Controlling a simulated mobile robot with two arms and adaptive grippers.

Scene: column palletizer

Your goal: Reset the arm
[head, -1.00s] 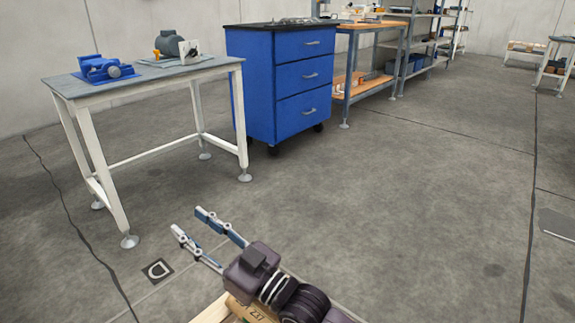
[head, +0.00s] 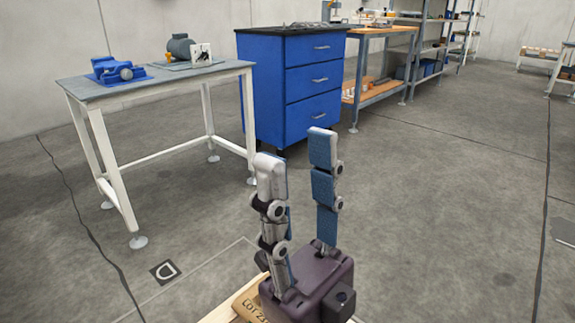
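My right gripper (head: 296,150) is at the lower middle of the head view, its two fingers pointing up. The fingers stand apart with floor and the cabinet's edge visible between them, so it is open and empty. Under and beside its dark palm, part of a wooden pallet or board (head: 232,300) and a brown box (head: 250,308) with printed lettering show at the bottom edge; the gripper hides most of them. My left gripper is not in view.
A grey-topped table (head: 160,88) on the left carries a blue vise (head: 112,72) and a dark green device (head: 180,47). A blue drawer cabinet (head: 310,95) stands behind, beside an orange-topped workbench (head: 375,95) and shelving (head: 440,50). The floor on the right is open.

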